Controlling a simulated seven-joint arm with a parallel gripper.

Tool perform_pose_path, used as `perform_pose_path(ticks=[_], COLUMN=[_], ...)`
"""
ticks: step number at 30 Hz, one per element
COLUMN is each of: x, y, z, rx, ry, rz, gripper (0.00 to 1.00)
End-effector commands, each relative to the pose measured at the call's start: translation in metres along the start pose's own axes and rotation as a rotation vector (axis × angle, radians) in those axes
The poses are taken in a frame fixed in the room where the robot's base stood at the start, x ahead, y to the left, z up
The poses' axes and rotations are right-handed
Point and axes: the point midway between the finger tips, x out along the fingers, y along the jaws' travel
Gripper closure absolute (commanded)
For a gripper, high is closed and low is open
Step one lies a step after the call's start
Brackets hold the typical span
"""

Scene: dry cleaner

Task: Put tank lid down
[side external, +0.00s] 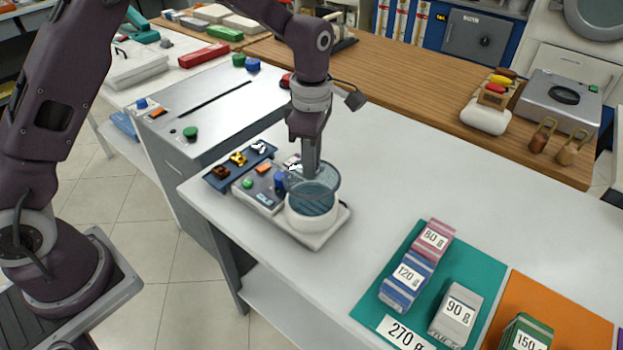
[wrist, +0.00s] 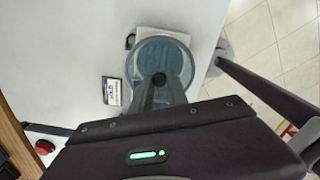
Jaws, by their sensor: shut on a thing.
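The tank (side external: 311,215) is a round white vessel with a blue-grey see-through upper part, standing on a pale base plate at the left end of the white counter. A clear bluish lid (side external: 326,183) shows at its top, and it also appears as a round disc in the wrist view (wrist: 148,58). My gripper (side external: 311,176) points down over the tank and is shut on the lid near its middle. In the wrist view my gripper (wrist: 159,80) covers part of the disc. I cannot tell whether the lid touches the tank rim all round.
A control box (side external: 258,190) with coloured buttons and a blue tray (side external: 240,166) of small items stand left of the tank. Weight-labelled blocks stand on a teal mat (side external: 377,292) and an orange mat (side external: 566,315) at front right. The counter between is clear.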

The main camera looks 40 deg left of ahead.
Motion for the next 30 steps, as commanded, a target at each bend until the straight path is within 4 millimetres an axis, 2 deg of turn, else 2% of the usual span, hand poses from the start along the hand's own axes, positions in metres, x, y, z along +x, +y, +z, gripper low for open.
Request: perform_pose_path(ticks=[3,5,7,11,15,18,21,25,30], x=[-0.026,-0.033,-0.032,-0.009,0.018,0.031,0.048,0.080,0.104], y=[0.001,0.001,0.002,0.005,0.000,-0.006,-0.009,-0.010,-0.009], z=[0.001,0.003,0.014,0.055,0.105,0.129,0.138,0.138,0.138], rx=[0.001,0.000,-0.006,-0.024,-0.018,-0.006,-0.001,-0.001,0.000], ry=[-0.002,-0.001,-0.001,0.000,0.002,0.002,0.003,0.003,0.001], rz=[0.003,-0.001,-0.008,-0.022,-0.014,-0.005,-0.004,-0.004,-0.002], gripper=[1.00,1.00,1.00,1.00,1.00,1.00,1.00,1.00,1.00])
